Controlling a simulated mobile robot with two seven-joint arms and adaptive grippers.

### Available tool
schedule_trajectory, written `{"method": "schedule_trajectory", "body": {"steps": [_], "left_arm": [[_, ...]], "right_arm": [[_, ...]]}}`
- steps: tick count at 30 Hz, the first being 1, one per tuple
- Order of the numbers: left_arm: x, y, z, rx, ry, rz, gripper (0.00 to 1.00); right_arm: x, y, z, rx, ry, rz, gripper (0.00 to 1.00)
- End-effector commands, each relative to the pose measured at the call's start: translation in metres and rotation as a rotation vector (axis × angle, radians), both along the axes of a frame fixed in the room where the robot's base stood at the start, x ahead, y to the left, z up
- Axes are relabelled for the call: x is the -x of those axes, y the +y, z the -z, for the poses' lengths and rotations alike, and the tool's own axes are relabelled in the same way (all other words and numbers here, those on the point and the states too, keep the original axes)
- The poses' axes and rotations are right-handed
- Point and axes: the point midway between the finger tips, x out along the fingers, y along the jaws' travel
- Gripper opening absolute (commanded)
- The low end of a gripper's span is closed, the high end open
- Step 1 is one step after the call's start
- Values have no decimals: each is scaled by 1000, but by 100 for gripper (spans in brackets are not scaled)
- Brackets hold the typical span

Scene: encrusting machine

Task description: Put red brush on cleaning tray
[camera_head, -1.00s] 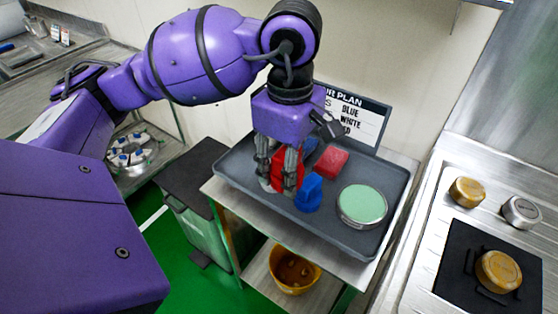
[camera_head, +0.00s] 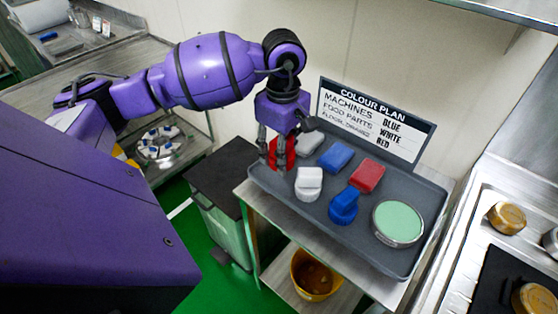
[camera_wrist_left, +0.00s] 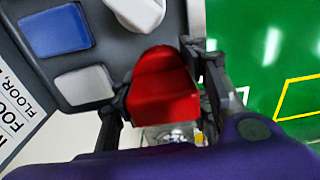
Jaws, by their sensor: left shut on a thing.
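My left gripper (camera_head: 278,158) is shut on the red brush (camera_head: 284,152), at the left edge of the dark grey cleaning tray (camera_head: 322,224). In the left wrist view the red brush (camera_wrist_left: 165,90) sits between the two fingers, near the tray's edge. I cannot tell whether it touches the tray. On the tray stand a white brush (camera_head: 309,184) and a blue brush (camera_head: 344,206), with flat white, blue (camera_head: 335,157) and red (camera_head: 367,175) blocks behind. My right gripper is not in view.
A round tin with a pale green top (camera_head: 398,222) is at the tray's right end. The colour plan sign (camera_head: 373,120) stands behind the tray. A dark-lidded bin (camera_head: 212,180) stands left of the cart. A yellow bucket (camera_head: 315,276) is on the lower shelf.

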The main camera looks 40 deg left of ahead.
Motion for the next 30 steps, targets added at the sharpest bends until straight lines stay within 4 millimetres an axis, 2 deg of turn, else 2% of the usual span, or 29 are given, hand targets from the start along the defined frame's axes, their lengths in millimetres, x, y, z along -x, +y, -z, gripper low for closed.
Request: {"method": "schedule_trajectory", "body": {"steps": [3, 12, 18, 30], "left_arm": [[-7, 11, 16, 1, 0, -2, 13], [-16, 24, 35, 0, 0, -2, 13], [-16, 24, 63, 2, -1, 0, 13], [-16, 24, 70, -1, 0, 0, 13]], "right_arm": [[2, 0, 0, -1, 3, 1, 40], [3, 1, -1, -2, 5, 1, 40], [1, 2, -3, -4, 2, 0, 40], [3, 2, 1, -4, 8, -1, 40]]}}
